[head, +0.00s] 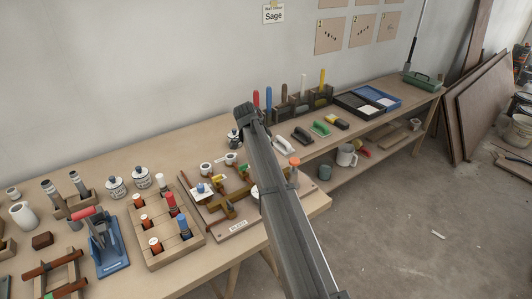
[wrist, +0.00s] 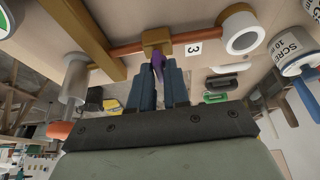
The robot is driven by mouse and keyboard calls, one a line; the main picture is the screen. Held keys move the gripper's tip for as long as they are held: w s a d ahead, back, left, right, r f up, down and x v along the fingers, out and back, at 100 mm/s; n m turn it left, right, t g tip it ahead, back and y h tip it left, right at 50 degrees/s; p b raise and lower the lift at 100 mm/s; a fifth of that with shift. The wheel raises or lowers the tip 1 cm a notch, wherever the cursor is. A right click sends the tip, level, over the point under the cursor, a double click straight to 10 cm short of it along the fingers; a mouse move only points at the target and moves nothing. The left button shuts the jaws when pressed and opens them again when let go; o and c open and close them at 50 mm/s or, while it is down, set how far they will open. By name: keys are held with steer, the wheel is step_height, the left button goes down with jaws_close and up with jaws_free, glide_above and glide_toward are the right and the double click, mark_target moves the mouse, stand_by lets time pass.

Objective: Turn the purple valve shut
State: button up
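In the wrist view the purple valve (wrist: 157,59) is a small purple handle on a brass body (wrist: 157,41), set in a copper pipe (wrist: 127,49) beside a tag (wrist: 193,49) marked 3. My gripper (wrist: 160,74) has its two blue fingers close together, one on each side of the handle. They appear to be shut on it; the contact itself is partly hidden. In the head view my arm covers the gripper and the purple valve. The pipe board (head: 234,237) lies on the bench under my arm.
A white-rimmed pipe end (wrist: 241,33) and a white can (wrist: 291,51) are near the fingers.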

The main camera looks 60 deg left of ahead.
steer(key=o, duration=0.3)
steer(key=v, duration=1.4)
steer(key=shift+f, duration=0.1)
